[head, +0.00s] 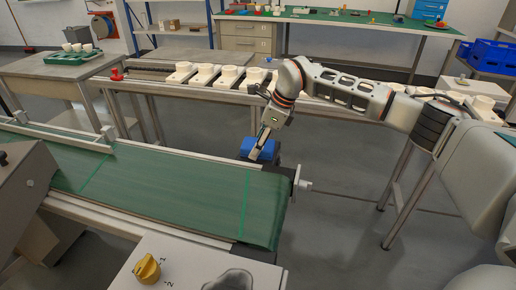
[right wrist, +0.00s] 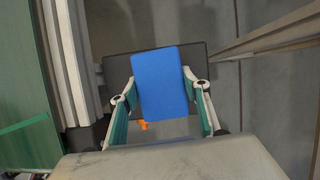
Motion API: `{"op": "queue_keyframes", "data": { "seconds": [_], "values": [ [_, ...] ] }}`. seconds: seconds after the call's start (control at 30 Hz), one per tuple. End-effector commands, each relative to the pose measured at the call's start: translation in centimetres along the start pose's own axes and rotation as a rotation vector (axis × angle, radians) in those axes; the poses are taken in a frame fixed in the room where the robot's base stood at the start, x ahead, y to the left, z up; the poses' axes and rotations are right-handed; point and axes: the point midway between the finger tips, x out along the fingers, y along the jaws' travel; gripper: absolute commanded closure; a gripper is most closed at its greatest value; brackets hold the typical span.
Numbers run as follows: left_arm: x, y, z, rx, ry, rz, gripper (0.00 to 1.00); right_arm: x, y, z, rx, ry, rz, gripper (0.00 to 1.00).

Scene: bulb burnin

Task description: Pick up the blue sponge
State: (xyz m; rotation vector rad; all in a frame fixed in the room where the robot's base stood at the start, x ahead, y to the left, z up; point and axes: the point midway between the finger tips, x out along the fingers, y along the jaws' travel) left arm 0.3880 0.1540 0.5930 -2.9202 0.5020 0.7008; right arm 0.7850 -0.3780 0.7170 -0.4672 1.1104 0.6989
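The blue sponge (head: 246,146) shows beyond the near conveyor's right end in the head view, partly hidden by my right gripper (head: 262,146). In the right wrist view the blue sponge (right wrist: 160,82) is a flat rectangle in front of a dark, box-like surface (right wrist: 118,68). My right gripper (right wrist: 160,84) has one finger at each long side of it, with the tips very close to its edges. I cannot tell whether they press on it. My left gripper is not in view.
The green conveyor belt (head: 165,185) lies left of my right gripper, with its metal end frame (head: 297,182) close by. A rack with several white cups (head: 228,74) runs behind. An orange piece (right wrist: 143,125) shows below the sponge.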

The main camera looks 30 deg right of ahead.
Motion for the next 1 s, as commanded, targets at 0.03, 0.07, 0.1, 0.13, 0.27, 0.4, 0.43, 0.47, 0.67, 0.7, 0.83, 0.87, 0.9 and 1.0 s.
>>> {"op": "queue_keyframes", "data": {
  "seconds": [0.03,0.07,0.1,0.13,0.27,0.4,0.43,0.47,0.67,0.7,0.83,0.87,0.9,1.0],
  "values": [
    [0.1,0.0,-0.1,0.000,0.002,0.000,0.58,0.2,0.1,-0.1,0.000,0.003,0.001,0.65],
    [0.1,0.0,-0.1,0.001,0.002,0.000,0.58,0.2,0.1,-0.1,0.000,0.003,0.001,0.65],
    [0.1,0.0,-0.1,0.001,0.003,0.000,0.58,0.2,0.1,-0.1,0.000,0.003,0.001,0.65],
    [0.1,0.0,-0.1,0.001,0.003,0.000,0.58,0.2,0.1,-0.1,0.000,0.003,0.001,0.65],
    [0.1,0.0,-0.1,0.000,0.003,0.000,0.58,0.3,0.1,-0.1,0.000,0.003,0.002,0.65],
    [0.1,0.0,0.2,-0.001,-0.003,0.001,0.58,0.3,0.1,-0.2,0.000,0.004,0.003,0.65],
    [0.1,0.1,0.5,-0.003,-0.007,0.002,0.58,0.3,0.1,-0.2,0.000,0.005,0.003,0.65],
    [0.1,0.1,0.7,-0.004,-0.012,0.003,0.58,0.3,0.1,-0.2,0.000,0.005,0.004,0.65],
    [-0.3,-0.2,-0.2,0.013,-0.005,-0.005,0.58,-3.9,-0.1,1.8,-0.004,-0.007,-0.008,0.65],
    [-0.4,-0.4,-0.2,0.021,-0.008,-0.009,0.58,-5.0,-0.1,2.2,-0.003,-0.009,-0.009,0.65],
    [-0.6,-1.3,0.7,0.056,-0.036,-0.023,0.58,-8.8,-0.1,3.8,-0.005,-0.012,-0.011,0.65],
    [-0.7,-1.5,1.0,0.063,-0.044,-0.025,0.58,-9.6,-0.1,4.1,-0.005,-0.012,-0.011,0.65],
    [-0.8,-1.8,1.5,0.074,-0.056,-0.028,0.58,-10.6,0.0,4.5,-0.004,-0.011,-0.011,0.65],
    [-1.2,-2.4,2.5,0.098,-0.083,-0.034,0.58,-13.0,0.0,5.5,-0.004,-0.009,-0.010,0.65]
  ]
}}
